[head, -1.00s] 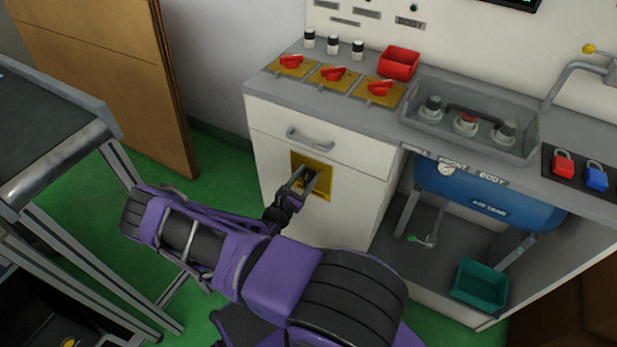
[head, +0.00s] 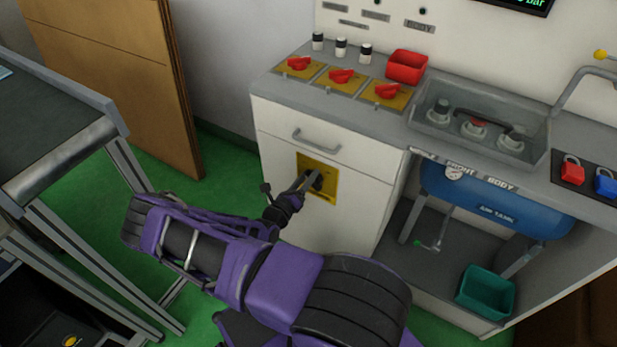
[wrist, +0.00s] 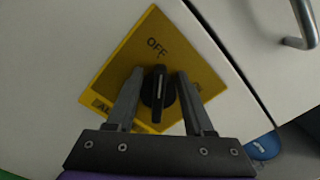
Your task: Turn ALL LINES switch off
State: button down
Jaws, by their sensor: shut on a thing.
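The ALL LINES switch is a black knob (wrist: 158,92) on a yellow plate (wrist: 118,72) on the white cabinet front, below the drawer. The plate also shows in the head view (head: 328,190). In the wrist view the plate appears tilted, with OFF printed above the knob and a partly covered label at its lower left. The knob's long side points up towards OFF. My gripper (wrist: 158,90) has one finger on each side of the knob and is shut on it. In the head view my gripper (head: 314,182) covers part of the knob.
A drawer handle (head: 317,140) juts out above the plate. Three red switches on yellow plates, a red bin (head: 407,66) and a grey tray (head: 425,122) are on the counter. A blue air tank (head: 490,205) is under it. A grey table (head: 60,150) stands left.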

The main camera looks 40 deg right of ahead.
jog(key=shift+a+f+n, duration=0.1)
jog(key=shift+f+n, duration=0.25)
jog(key=shift+n, duration=0.15)
jog(key=shift+s, duration=0.1)
jog(key=shift+c, duration=2.4)
grip_release()
jog(key=shift+o, duration=1)
jog(key=shift+r, duration=0.1)
jog(key=p+v, duration=0.1)
jog(key=v, duration=1.6)
jog(key=shift+a, duration=0.15)
